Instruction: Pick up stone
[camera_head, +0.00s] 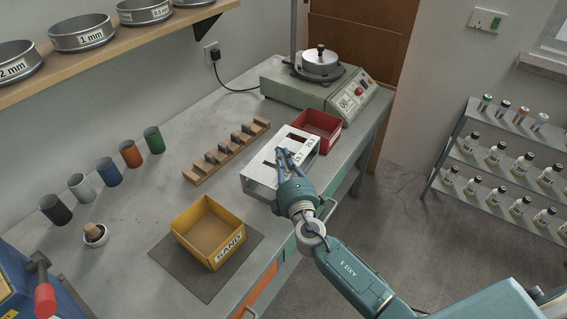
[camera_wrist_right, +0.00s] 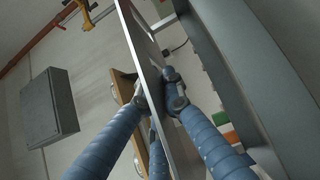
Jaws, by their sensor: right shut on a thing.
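I cannot make out a clear stone in either view. My right gripper (camera_head: 287,157) comes in from the lower right and sits at the pale grey metal box (camera_head: 262,181) with number labels and dark openings in its top. In the right wrist view my blue fingers (camera_wrist_right: 160,95) are closed from both sides on a thin grey metal panel (camera_wrist_right: 142,50). The panel appears to be part of that box; I cannot tell whether the box is lifted. The fingers hide part of its top. My left gripper is not in view.
A red bin (camera_head: 318,130) stands close behind the box. A wooden rack (camera_head: 208,165) lies left of it. A yellow SAND box (camera_head: 190,248) sits on a dark mat. Several coloured cups (camera_head: 110,170) line the wall. A white bowl (camera_head: 96,239) holds a brown piece.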

